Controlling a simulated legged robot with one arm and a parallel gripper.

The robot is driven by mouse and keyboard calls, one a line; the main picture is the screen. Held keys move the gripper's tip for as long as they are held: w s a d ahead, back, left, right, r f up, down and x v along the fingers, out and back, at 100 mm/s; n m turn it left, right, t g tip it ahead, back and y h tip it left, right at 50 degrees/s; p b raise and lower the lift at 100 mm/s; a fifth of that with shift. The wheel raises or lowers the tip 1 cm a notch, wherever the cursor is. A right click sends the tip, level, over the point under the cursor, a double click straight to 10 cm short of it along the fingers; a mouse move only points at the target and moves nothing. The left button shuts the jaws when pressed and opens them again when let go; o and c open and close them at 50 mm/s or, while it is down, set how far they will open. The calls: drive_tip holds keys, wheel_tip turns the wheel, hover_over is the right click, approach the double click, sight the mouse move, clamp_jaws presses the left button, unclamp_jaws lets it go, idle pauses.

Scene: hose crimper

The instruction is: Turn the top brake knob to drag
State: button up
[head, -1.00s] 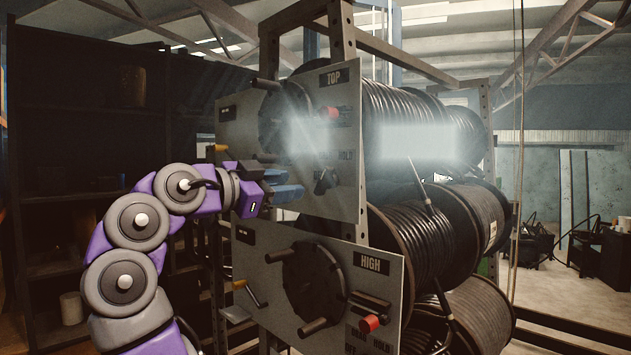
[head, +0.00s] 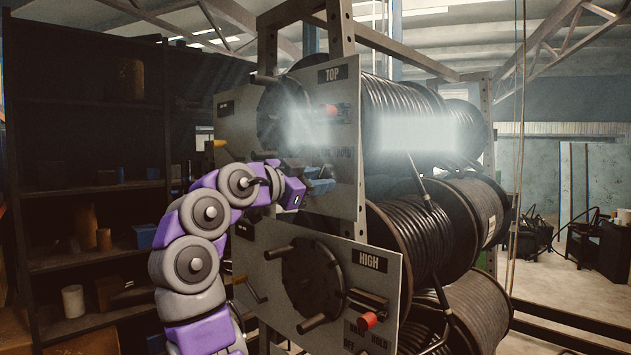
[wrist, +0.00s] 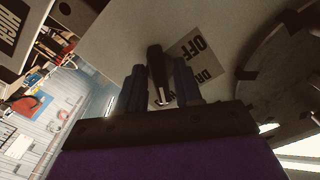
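The grey TOP panel (head: 346,105) stands upright in front of the upper reel in the head view. Its brake knob is hidden or hard to make out there behind my gripper (head: 326,181). In the wrist view the dark knob (wrist: 157,72) lies between the two blue fingers of my gripper (wrist: 159,82). The fingers are apart, one on each side of the knob, with narrow gaps. I cannot tell whether either finger touches it. A label with OFF (wrist: 190,46) and a partly visible DRAG (wrist: 208,76) sits beside the knob.
Below is the HIGH panel (head: 385,285) with its crank disc (head: 313,280) and red-tipped handle (head: 368,320). Above my gripper are the TOP crank disc (head: 281,115) and a red handle (head: 331,110). Dark shelves (head: 95,185) stand at the left.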

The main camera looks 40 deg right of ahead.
drive_tip(key=c, duration=0.5)
drive_tip(key=shift+c, duration=0.2)
